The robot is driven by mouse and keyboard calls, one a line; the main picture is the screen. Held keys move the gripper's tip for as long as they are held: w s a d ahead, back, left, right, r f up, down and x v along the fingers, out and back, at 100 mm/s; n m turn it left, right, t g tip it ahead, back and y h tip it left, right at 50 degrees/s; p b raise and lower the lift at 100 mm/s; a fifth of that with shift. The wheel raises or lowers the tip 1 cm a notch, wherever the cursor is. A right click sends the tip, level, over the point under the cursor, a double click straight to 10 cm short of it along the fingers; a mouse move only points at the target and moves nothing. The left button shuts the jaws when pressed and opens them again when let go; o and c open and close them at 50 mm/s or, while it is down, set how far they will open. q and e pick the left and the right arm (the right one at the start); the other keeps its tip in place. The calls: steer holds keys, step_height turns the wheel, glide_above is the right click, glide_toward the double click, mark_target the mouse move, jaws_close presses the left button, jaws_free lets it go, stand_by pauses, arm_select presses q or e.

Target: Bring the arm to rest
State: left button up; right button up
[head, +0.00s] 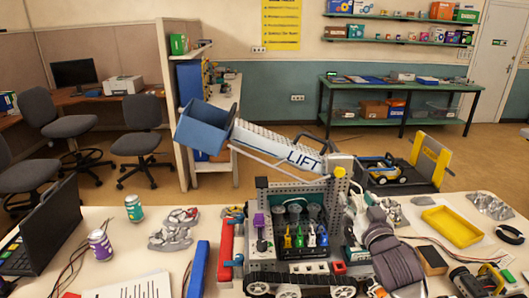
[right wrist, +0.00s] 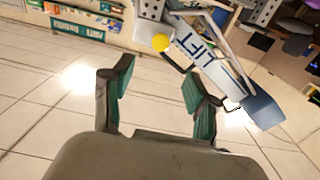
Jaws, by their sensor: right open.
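My right gripper (head: 372,205) is at the right of the lift robot in the head view, above the white table and close to the robot's side. In the right wrist view my right gripper (right wrist: 160,88) has its two teal-padded fingers wide apart, with only tiled floor visible between them. The lift robot (head: 290,222) stands on the table, its white arm marked LIFT raised to the left with a blue bucket at its end. Its arm and blue bucket (right wrist: 262,111) also show beyond the fingers in the wrist view. My left gripper is not in view.
A black laptop (head: 45,232), a purple can (head: 100,245) and a teal can (head: 134,208) stand at the table's left. A yellow tray (head: 452,226), a black tape ring (head: 510,234) and a small vehicle (head: 478,280) lie at the right. The white tabletop is crowded around the robot.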

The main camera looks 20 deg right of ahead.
steer(key=s+a+f+n+g+y, duration=0.1)
steer(key=s+a+f+g, duration=0.25)
steer(key=f, duration=0.45)
steer(key=s+a+f+n+g+y, duration=0.1)
steer(key=s+a+f+g, duration=0.1)
steer(key=s+a+f, duration=0.4)
steer(key=s+a+f+n+g+y, duration=0.1)
steer(key=s+a+f+g, duration=0.35)
steer(key=s, duration=0.55)
steer(key=s+a+f+n+g+y, duration=0.2)
steer(key=s+a+f+g, duration=0.3)
steer(key=s, duration=0.5)
step_height(320, 180, down, 28)
steer(key=s, duration=0.2)
steer(key=s+d+f+g, duration=0.1)
steer(key=s+d+f, duration=0.1)
steer(key=s+f, duration=1.3)
steer(key=shift+s+d+f+h, duration=0.3)
steer(key=shift+s+d+f, duration=0.1)
steer(key=shift+s, duration=0.3)
